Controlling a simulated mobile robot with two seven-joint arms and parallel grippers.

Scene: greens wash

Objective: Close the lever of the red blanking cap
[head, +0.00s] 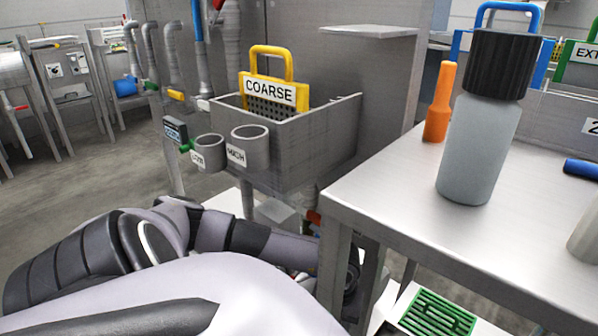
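A small orange-red part (313,217) shows below the sink (318,150), next to its drain pipe. It may be the red blanking cap, but it is mostly hidden and I cannot make out its lever. My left arm comes in from the left and reaches under the sink, behind the steel table's leg. A dark rounded piece at the arm's end shows past the leg, but no fingers can be made out. My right gripper is not in view.
A yellow COARSE screen (268,88) stands in the sink. Two grey cups (251,148) hang on its front. A green grate (438,314) lies low.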

